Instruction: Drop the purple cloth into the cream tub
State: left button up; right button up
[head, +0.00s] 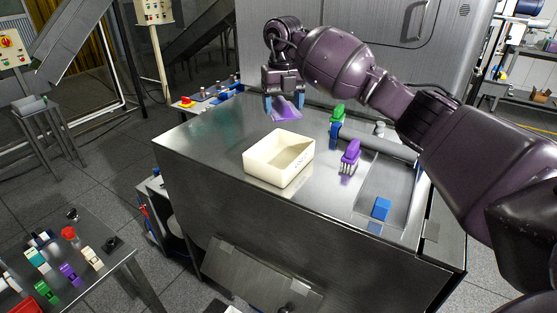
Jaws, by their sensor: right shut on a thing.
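The purple cloth (287,109) hangs from my right gripper (284,98), which is shut on it. The gripper's blue fingertips sit either side of the cloth. The cloth is above the steel table, behind the tub in the view and apart from it. The cream tub (279,168) is an open, square box standing upright on the table. What I see of its inside looks empty. My left gripper does not show.
On the steel table (210,152), a purple brush (350,156) stands right of the tub, with a green item (338,112) behind it. A blue block (381,208) lies front right. A grey roller bar (378,141) crosses the right side. Another table (100,275) with small coloured items is lower left.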

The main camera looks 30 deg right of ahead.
notch_tip(320, 180, down, 5)
jog(key=shift+w+r+b, duration=0.1)
jog(key=shift+b, duration=0.75)
jog(key=o, duration=0.9)
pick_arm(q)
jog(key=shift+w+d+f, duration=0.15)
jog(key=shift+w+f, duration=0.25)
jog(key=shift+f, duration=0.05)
pick_arm(e)
jog(key=shift+r, duration=0.1)
pick_arm(q)
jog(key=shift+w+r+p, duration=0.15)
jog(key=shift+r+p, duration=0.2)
jog(key=shift+p, duration=0.1)
pick_arm(e)
notch_tip(320, 180, up, 11)
jog(key=shift+f, duration=0.1)
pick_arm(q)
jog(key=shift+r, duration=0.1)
pick_arm(e)
jog(key=shift+f, duration=0.1)
